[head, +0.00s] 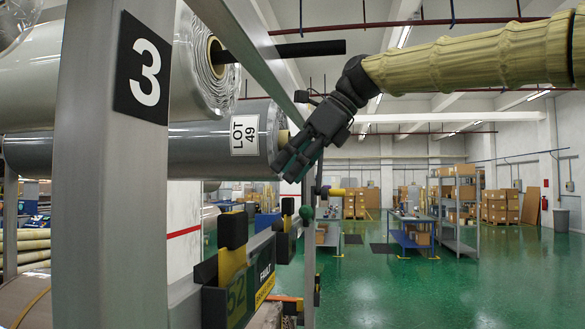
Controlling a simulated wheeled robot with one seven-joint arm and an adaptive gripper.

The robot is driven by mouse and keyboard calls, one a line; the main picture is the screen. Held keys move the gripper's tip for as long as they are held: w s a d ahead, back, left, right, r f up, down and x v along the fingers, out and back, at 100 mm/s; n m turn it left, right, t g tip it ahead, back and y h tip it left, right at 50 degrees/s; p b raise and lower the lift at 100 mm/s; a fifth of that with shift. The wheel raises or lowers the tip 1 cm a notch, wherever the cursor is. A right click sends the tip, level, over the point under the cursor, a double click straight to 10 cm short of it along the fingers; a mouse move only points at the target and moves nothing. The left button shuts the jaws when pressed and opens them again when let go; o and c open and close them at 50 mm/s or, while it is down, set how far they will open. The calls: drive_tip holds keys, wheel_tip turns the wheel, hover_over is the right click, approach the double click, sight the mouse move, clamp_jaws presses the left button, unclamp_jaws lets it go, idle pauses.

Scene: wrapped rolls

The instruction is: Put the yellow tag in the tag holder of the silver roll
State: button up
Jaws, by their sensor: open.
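My gripper (288,168) is open and empty, its dark fingers pointing down and left. In the picture it overlaps the right end of the grey-silver roll (190,146), which carries a white LOT 49 label (244,135). I cannot tell whether the fingers touch the roll. A larger, shinier silver roll (200,70) lies above it, with a dark bar (295,50) at its core. A small yellow piece (331,191) shows below my gripper; I cannot tell whether it is the yellow tag. I cannot make out a tag holder.
A grey post with a number 3 plate (143,68) stands close at left. A panel marked 52 (236,300) and a FAULT sign (264,272) are low in front. A blue workbench (410,238) and shelves (456,200) stand far back.

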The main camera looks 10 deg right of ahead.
drive_tip(key=shift+r, duration=0.55)
drive_tip(key=b+v, duration=0.2)
drive_tip(key=v, duration=1)
drive_tip(key=shift+b, duration=0.35)
